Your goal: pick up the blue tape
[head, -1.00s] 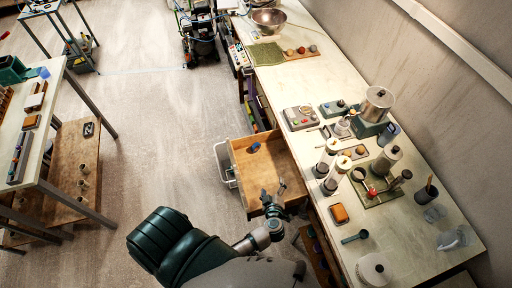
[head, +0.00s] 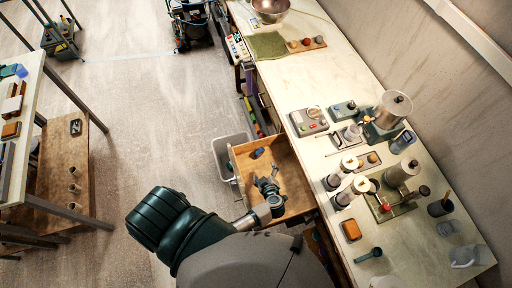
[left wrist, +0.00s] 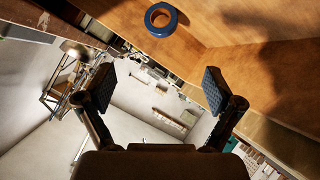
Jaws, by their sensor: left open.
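The blue tape (head: 257,152) is a small roll inside an open wooden drawer (head: 296,180), near the drawer's far left corner in the head view. In the left wrist view the blue tape (left wrist: 161,19) is a ring lying on the wooden surface at the top of the picture, beyond my fingertips. My left gripper (head: 268,184) is over the drawer, on the near side of the tape and apart from it. In the left wrist view the left gripper (left wrist: 166,88) has its two padded fingers wide apart with nothing between them. My right gripper does not show.
A grey bin (head: 226,150) stands on the floor left of the drawer. The long counter (head: 335,75) on the right carries grinders, canisters and a brown block (head: 351,230). The drawer floor around the tape is mostly clear.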

